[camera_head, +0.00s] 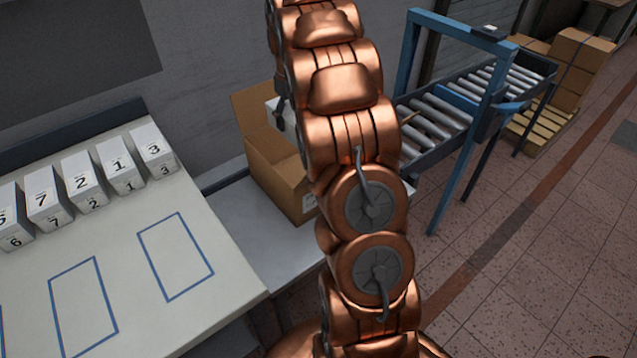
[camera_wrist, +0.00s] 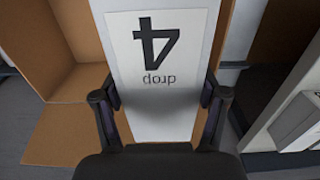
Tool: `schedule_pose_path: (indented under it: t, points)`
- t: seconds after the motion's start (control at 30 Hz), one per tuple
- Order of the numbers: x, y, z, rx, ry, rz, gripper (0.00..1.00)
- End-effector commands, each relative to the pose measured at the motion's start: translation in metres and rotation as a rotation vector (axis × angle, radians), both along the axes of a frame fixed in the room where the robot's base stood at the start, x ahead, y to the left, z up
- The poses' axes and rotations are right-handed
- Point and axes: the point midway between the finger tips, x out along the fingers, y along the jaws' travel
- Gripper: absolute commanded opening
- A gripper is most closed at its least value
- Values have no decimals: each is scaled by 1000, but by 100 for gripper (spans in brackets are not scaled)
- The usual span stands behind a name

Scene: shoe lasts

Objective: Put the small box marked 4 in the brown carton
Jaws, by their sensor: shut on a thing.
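The small white box marked 4 (camera_wrist: 158,110) fills the middle of the wrist view, with its large black 4 facing the camera. My gripper (camera_wrist: 160,96) is shut on it, one finger at each side. In the head view, a white part of the box (camera_head: 271,108) shows beside my arm, at the open top of the brown carton (camera_head: 278,186). My arm hides most of the box and part of the carton. Carton cardboard (camera_wrist: 62,50) also shows behind the box in the wrist view. I cannot tell how deep the box sits.
Several numbered white boxes (camera_head: 84,184) stand in a row on the pale table (camera_head: 130,285), which has blue outlined rectangles. The carton stands on a lower grey surface (camera_head: 250,225). A roller conveyor (camera_head: 435,120) with a blue frame stands to the right. Stacked cartons (camera_head: 580,65) are behind it.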

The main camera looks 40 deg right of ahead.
Motion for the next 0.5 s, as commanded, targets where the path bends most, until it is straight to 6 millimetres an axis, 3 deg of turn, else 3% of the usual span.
schedule_pose_path:
  t: [0.03,0.1,0.5]
  points:
    - [0,0,-22,0,-1,0,31]
    - [0,0,-35,0,-1,-1,31]
    - [0,-1,-99,0,-1,-2,31]
